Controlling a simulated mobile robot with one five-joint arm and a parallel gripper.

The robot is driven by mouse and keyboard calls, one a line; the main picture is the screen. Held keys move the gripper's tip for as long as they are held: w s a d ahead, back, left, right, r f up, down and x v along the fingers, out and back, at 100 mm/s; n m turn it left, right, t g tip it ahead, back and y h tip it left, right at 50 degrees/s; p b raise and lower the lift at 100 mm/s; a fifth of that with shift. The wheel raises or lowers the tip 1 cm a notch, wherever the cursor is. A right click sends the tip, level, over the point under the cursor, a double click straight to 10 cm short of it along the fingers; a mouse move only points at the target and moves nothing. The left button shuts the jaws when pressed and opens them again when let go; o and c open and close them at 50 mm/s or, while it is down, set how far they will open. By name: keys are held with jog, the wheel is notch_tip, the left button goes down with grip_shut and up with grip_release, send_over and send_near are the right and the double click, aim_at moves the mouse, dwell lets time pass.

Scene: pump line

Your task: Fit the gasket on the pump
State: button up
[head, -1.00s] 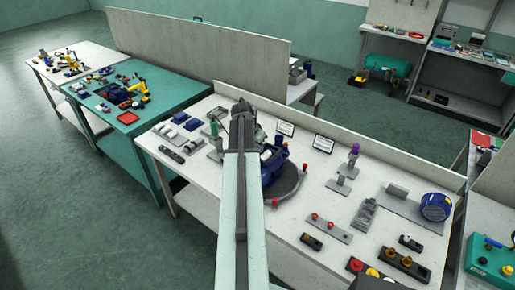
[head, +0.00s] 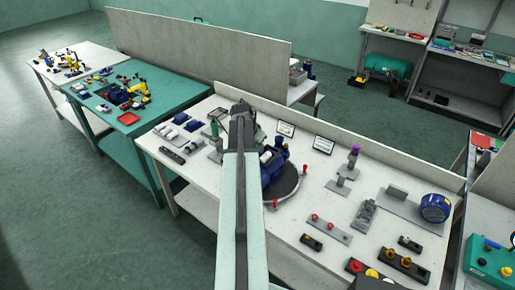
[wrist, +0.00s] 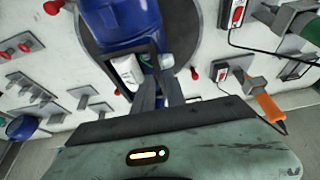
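The blue pump (head: 275,172) stands on a dark round turntable (head: 288,187) on the white bench, partly hidden behind my arm. In the wrist view the pump's blue body (wrist: 122,22) fills the top middle, over the turntable (wrist: 183,30). My gripper (wrist: 160,84) points at the pump, its dark fingers close to a white part (wrist: 126,72) and a dark frame on it. A small green patch shows by the fingertips. I cannot tell whether the fingers touch or hold anything. I cannot make out the gasket for certain.
Red knobs (head: 305,169) stand around the turntable. To the right are a grey plate with red knobs (head: 325,228), a stand with a purple top (head: 354,150) and a blue round motor (head: 435,207). Small parts (head: 170,153) lie left. A low panel (head: 340,143) edges the bench's back.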

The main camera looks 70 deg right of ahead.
jog(key=shift+a+r+p, duration=0.2)
jog(key=shift+r+p, duration=0.25)
jog(key=shift+r, duration=0.2)
jog(key=o, duration=0.6)
jog(key=shift+c, duration=0.2)
jog(key=shift+p+v, duration=2.7)
jog(key=shift+v, duration=0.25)
